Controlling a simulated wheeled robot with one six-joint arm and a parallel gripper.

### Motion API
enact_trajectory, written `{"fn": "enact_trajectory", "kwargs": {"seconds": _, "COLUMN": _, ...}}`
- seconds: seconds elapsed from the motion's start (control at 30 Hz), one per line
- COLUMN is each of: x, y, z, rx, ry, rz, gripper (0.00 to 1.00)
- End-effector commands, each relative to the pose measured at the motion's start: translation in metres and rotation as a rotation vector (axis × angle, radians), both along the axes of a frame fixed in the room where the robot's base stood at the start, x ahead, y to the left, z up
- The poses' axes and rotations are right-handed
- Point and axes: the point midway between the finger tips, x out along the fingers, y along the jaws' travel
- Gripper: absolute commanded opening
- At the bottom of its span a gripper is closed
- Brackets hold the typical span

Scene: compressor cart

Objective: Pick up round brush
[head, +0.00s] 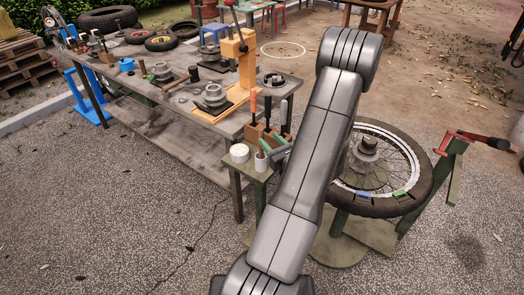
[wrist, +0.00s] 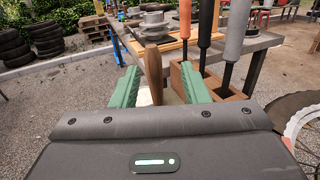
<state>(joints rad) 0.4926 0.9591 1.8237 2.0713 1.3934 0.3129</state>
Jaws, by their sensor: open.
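The round brush shows as an upright brown wooden handle (wrist: 153,72) in the wrist view; its bristles are hidden. In the head view a small pale cup (head: 262,161) stands on a small green stand, at the spot where the handle rises. My gripper (wrist: 160,82) is open, its two green fingers on either side of the handle, with gaps visible between. In the head view my gripper (head: 269,147) is over the cup, partly hidden by my arm.
A wooden block (head: 266,133) holding several tools with orange, black and grey handles stands close behind my gripper. A white tub (head: 239,153) is just left of the cup. A spoked wheel (head: 413,195) lies on a stand at right. The long workbench (head: 225,127) extends back left.

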Motion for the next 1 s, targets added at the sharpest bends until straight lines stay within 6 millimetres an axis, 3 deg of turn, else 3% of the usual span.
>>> {"fn": "enact_trajectory", "kwargs": {"seconds": 0.3, "x": 0.032, "y": 0.028, "z": -0.001, "rx": 0.000, "ry": 0.000, "rz": 0.002, "gripper": 0.41}}
{"fn": "enact_trajectory", "kwargs": {"seconds": 0.6, "x": 0.037, "y": 0.030, "z": -0.003, "rx": 0.000, "ry": 0.001, "rz": 0.000, "gripper": 0.41}}
{"fn": "enact_trajectory", "kwargs": {"seconds": 0.83, "x": 0.037, "y": 0.030, "z": -0.002, "rx": -0.001, "ry": 0.001, "rz": 0.000, "gripper": 0.00}}
{"fn": "enact_trajectory", "kwargs": {"seconds": 1.0, "x": 0.037, "y": 0.030, "z": -0.002, "rx": -0.001, "ry": 0.001, "rz": 0.000, "gripper": 0.00}}
